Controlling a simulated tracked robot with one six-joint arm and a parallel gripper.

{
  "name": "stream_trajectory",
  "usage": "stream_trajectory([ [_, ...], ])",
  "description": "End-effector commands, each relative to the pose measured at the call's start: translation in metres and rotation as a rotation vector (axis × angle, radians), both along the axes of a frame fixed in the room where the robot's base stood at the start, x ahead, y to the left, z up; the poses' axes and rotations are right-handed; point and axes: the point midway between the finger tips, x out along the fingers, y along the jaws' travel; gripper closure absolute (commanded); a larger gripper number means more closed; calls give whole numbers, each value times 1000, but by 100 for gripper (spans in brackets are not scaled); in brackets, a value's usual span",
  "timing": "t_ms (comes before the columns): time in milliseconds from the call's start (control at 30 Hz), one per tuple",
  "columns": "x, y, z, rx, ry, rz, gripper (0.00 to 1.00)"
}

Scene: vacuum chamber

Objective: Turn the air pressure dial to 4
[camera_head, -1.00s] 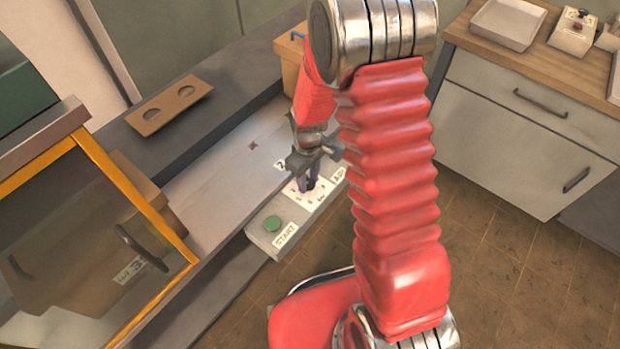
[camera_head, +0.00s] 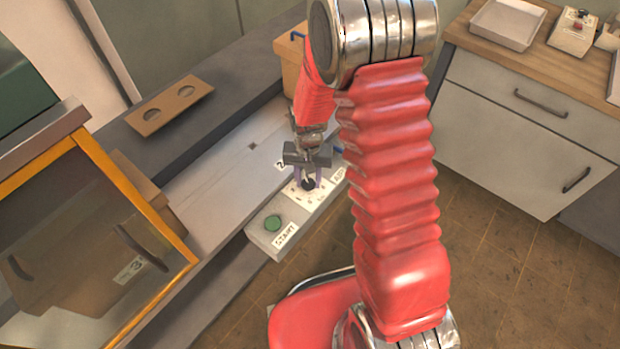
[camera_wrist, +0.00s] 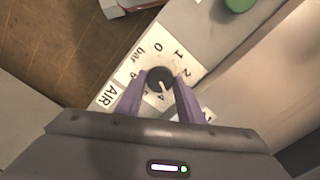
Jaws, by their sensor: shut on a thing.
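The air pressure dial is a black round knob (camera_wrist: 159,79) on a white scale plate (camera_wrist: 168,37) with numbers and "bar", next to an "AIR" label (camera_wrist: 107,96). Its white pointer mark points toward the 4, perhaps slightly to the 3 side; the 3 is hidden by a finger. My gripper (camera_wrist: 160,85) has its two purple fingers on either side of the knob, shut on it. In the head view my gripper (camera_head: 308,182) reaches down onto the dial on the control panel, and the fingers cover much of the scale.
A green START button (camera_head: 272,223) sits on the same panel, left of the dial. A yellow-framed glass door (camera_head: 95,235) stands open at the left. A brown two-hole plate (camera_head: 171,105) lies on the ledge behind. A cabinet with a wooden top (camera_head: 530,120) stands right.

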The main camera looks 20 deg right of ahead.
Motion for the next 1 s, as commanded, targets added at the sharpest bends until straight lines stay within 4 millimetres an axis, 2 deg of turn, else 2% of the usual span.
stream_trajectory([
  [33,6,1,3,2,-16,-44,88],
  [500,6,1,3,4,-16,-445,88],
  [700,6,1,3,4,-16,-538,88],
  [1000,6,1,3,5,-15,-581,88],
])
